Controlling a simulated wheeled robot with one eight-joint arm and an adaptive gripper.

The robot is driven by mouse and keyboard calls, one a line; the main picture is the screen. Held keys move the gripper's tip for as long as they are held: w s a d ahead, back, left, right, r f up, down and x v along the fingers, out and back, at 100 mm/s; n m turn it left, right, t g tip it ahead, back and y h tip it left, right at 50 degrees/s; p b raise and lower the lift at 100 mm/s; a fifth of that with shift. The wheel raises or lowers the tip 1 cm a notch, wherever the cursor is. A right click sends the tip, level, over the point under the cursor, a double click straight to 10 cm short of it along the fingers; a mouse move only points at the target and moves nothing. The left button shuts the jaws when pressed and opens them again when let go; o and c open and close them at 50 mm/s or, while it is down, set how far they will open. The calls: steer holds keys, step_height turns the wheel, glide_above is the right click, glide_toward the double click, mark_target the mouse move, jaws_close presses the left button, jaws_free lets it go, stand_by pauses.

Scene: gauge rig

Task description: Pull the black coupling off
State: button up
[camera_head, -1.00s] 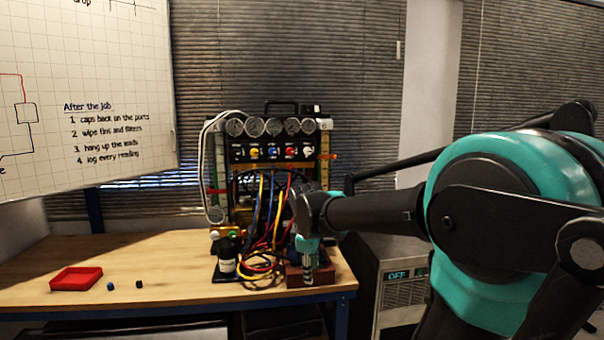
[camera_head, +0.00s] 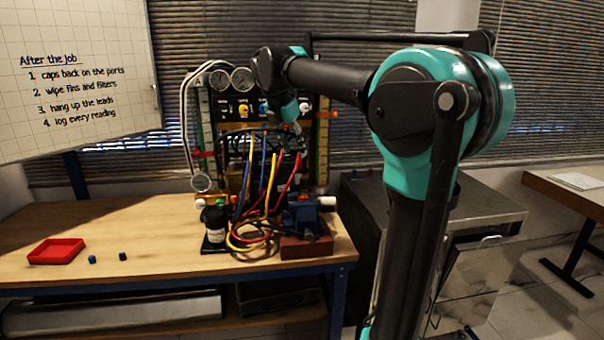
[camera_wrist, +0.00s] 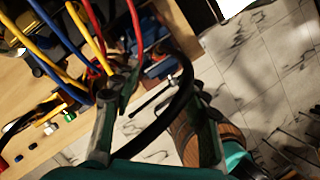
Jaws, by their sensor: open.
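The gauge rig (camera_head: 230,110) stands at the back of the bench, with a row of coloured knobs and several hoses on its front. My gripper (camera_head: 293,128) is open in front of the rig's right half, below the knobs, and my arm hides much of the panel there. In the wrist view my gripper (camera_wrist: 155,95) has its fingers apart, with a black hose (camera_wrist: 178,110) curving across the space near them. I cannot tell whether it lies between the fingers. I cannot single out the black coupling; hoses and my arm crowd that area.
Yellow, blue and red hoses (camera_head: 268,180) hang in front of the rig. A blue vice (camera_head: 304,215) on a brown block and a black bottle (camera_head: 214,222) stand below. A metal cabinet (camera_head: 470,205) stands right.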

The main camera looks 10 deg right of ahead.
mark_target(303, 178)
steer(key=x, duration=1.3)
steer(key=shift+f, duration=0.25)
jaws_close()
